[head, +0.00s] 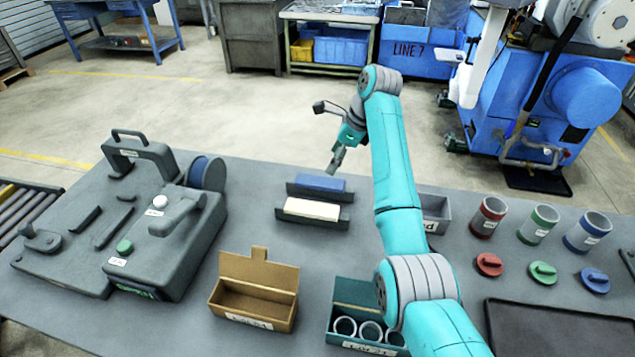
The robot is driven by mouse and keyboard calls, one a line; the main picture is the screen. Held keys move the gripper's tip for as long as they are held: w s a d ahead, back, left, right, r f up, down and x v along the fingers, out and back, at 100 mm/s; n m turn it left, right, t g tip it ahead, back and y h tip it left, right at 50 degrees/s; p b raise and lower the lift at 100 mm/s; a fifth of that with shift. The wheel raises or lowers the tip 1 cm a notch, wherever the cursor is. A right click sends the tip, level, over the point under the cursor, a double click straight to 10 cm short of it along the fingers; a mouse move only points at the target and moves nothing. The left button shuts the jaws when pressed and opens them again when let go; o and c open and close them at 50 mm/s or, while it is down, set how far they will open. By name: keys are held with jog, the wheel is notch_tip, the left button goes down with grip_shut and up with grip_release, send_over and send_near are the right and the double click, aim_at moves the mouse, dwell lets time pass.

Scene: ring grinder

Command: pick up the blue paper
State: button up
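A flat blue piece (320,183), which looks like the blue paper, lies in a dark holder at the middle back of the grey table. My gripper (334,168) points down just above and behind it, near its right half. Its fingers are small and seen from the side, so I cannot tell whether they are open or shut, or whether they touch the blue piece. I see nothing hanging from them.
A cream piece in a dark holder (312,209) lies just in front. The grinder (170,245) fills the left. A brown box (252,300), a green box of rings (338,318), coloured cups (540,220) with lids and a dark tray (560,325) stand around.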

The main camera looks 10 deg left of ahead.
aim_at(321, 182)
jog(key=x, duration=0.8)
jog(key=shift+w+d+f, duration=0.1)
jog(key=shift+d, duration=0.1)
jog(key=c, duration=0.9)
